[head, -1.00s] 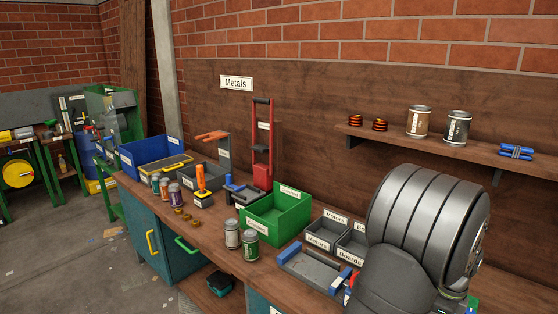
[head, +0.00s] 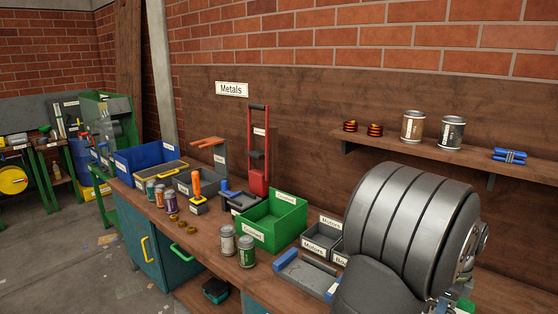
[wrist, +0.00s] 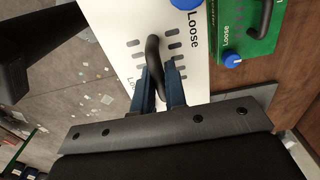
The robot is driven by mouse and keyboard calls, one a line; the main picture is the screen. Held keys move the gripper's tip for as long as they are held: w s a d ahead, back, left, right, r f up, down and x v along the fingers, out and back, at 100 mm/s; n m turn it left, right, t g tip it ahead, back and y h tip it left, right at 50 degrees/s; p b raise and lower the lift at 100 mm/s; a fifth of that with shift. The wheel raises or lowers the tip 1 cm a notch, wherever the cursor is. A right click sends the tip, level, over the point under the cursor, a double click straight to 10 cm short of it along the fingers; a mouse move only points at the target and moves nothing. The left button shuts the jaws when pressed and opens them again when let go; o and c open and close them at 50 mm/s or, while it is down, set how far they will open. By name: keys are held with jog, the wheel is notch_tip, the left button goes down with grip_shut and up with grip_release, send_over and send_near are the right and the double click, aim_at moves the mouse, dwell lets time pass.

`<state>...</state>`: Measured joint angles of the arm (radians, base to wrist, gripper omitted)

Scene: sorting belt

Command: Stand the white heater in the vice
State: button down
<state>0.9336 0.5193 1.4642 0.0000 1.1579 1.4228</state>
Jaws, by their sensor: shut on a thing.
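The white heater (wrist: 122,22) fills the upper middle of the wrist view, with a black loop handle, vent slots, a blue knob and the word "Loose". My gripper (wrist: 158,74) is shut on the black handle (wrist: 153,50). I cannot tell whether the heater rests on something or hangs. In the head view my arm hides the gripper and the white heater. A low grey fixture with blue jaws (head: 306,273), which looks like the vice, lies at the bench front beside my arm. Its right end is partly hidden.
A green heater (wrist: 240,45) stands right beside the white one. On the bench are two cans (head: 246,252), a green bin (head: 275,222) and grey Motors and Boards bins (head: 321,238). A shelf (head: 400,150) with cans runs along the back wall.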

jog(key=shift+r, duration=4.85)
notch_tip(320, 180, up, 12)
jog(key=w+a+f+n, duration=0.1)
jog(key=w+a+n, duration=0.1)
jog(key=n, duration=0.2)
jog(key=w+a+f+n, duration=0.2)
jog(key=w+a+n, duration=0.2)
jog(key=w+n, duration=0.45)
jog(key=w+a+f+n, duration=0.2)
jog(key=w+a+n, duration=0.1)
jog(key=w+n, duration=0.5)
jog(key=w+a+f+n, duration=0.4)
jog(key=w+a+n, duration=0.4)
jog(key=w+a+f+n, duration=0.3)
jog(key=w+a+n, duration=0.4)
jog(key=w+n, duration=0.1)
notch_tip(320, 180, down, 8)
jog(key=shift+a, duration=0.2)
jog(key=shift+s+f+m, duration=0.1)
jog(key=shift+f+m, duration=0.05)
jog(key=shift+m, duration=0.1)
